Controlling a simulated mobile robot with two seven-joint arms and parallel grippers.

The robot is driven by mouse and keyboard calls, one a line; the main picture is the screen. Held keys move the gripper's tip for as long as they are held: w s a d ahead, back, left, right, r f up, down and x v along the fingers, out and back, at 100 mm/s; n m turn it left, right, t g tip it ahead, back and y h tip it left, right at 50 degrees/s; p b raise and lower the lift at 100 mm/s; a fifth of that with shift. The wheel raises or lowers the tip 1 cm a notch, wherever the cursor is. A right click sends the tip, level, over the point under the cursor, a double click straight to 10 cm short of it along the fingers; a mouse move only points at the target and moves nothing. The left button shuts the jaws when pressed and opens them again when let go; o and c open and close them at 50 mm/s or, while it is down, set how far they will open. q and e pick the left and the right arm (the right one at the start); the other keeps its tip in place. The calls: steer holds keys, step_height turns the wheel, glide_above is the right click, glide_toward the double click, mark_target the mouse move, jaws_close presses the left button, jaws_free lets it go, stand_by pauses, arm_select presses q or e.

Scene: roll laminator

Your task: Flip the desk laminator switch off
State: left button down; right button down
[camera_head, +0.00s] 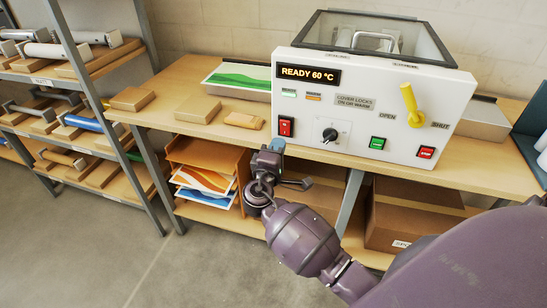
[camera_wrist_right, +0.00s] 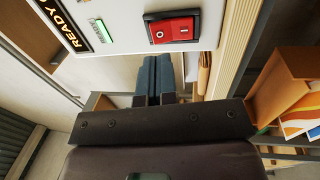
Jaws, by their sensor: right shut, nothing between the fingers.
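The desk laminator (camera_head: 350,112) is a white box with a clear lid on the bench, its display reading "READY 60 °C". Its red rocker switch (camera_head: 286,127) sits at the lower left of the front panel. In the right wrist view the red switch (camera_wrist_right: 172,28) shows close up at the top, with a circle mark on its left part and a line mark on its right. My left gripper is not in view.
The panel also carries a black dial (camera_head: 330,135), a green button (camera_head: 377,143), a red button (camera_head: 426,152) and a yellow lever (camera_head: 411,105) near "SHUT". Wooden blocks (camera_head: 198,109) lie on the bench at left. A paper tray (camera_head: 207,172) stands below the bench.

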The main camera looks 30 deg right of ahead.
mark_target(287, 125)
steer(key=x, duration=0.5)
steer(key=shift+w+d, duration=0.1)
steer(key=shift+d, duration=0.05)
steer(key=shift+w+d+p, duration=0.15)
steer(key=shift+p, duration=0.15)
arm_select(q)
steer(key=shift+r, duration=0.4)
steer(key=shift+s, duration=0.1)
arm_select(e)
steer(key=shift+r, duration=0.1)
steer(key=shift+w+d+r+p, duration=0.2)
steer(key=shift+r+p, duration=0.2)
steer(key=shift+p, duration=0.35)
steer(key=shift+s+f+g+y, duration=0.1)
steer(key=shift+g+y, duration=0.2)
steer(key=shift+f, duration=0.15)
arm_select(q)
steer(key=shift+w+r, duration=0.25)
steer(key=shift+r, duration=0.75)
